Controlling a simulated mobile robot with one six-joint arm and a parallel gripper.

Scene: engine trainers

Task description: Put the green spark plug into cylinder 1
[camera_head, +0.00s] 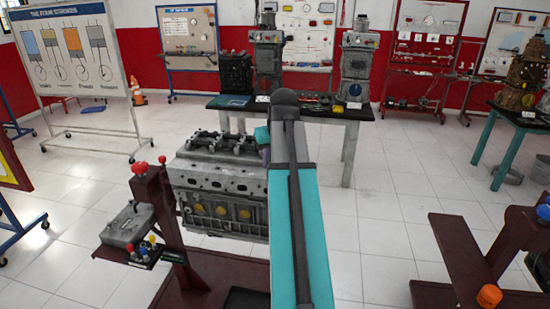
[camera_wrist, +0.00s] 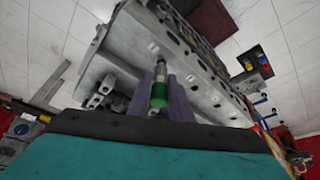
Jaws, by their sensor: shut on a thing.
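The green spark plug (camera_wrist: 158,94) is between the two purple fingers of my gripper (camera_wrist: 159,84), which is shut on it. Its metal tip points toward the engine block (camera_wrist: 205,60) and appears apart from it, though the gap is hard to judge. The engine block (camera_head: 222,205) stands left of my arm in the head view, with several holes along its upper side. I cannot tell which hole is cylinder 1. In the head view my gripper (camera_head: 265,152) is mostly hidden behind my teal arm, at the block's right end; the plug does not show there.
A small tray (camera_head: 139,256) with coloured plugs is fixed to the dark red stand (camera_head: 160,205) by the block; the tray also shows in the wrist view (camera_wrist: 247,80). A workbench (camera_head: 310,112) with engines stands behind.

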